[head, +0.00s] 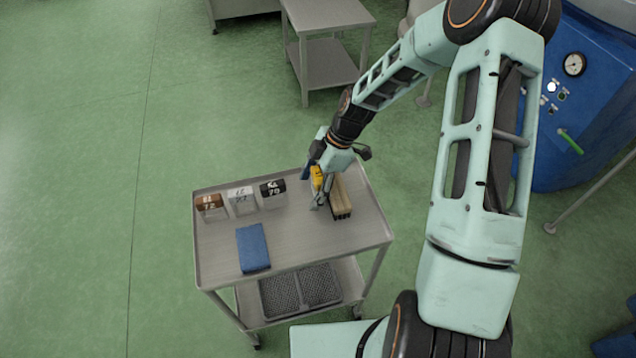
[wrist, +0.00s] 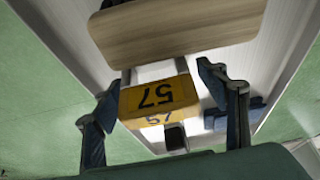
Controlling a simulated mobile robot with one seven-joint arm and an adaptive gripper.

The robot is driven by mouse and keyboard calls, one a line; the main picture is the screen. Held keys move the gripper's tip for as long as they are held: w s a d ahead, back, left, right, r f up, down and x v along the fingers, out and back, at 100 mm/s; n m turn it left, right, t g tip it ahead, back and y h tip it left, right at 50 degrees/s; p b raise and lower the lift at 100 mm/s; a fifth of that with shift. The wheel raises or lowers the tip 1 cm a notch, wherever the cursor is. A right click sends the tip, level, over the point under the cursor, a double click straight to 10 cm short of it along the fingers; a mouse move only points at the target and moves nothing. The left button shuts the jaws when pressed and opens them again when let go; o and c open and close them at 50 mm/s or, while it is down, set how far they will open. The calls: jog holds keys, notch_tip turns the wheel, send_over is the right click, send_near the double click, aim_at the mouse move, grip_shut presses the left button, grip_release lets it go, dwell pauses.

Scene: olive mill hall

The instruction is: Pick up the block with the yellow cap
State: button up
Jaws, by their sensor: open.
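The block with the yellow cap (head: 317,178) stands on the top of the grey cart, partly hidden by my gripper (head: 321,188). In the wrist view its yellow cap (wrist: 157,96) shows the number 57. My gripper (wrist: 158,84) is open, with one finger on either side of the yellow cap. Gaps show between the cap and both fingers in that view. Whether the fingertips reach down beside the block's body is hard to tell.
A wooden brush (head: 340,193) lies close beside the block; its back (wrist: 180,27) fills the top of the wrist view. Blocks with brown (head: 209,202), white (head: 241,193) and black (head: 272,188) caps stand left. A blue folded item (head: 252,248) lies nearer on the cart top (head: 300,240).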

jog(key=shift+f, duration=0.25)
jog(key=c, duration=1.4)
jog(key=shift+c, duration=0.3)
jog(key=shift+r, duration=0.2)
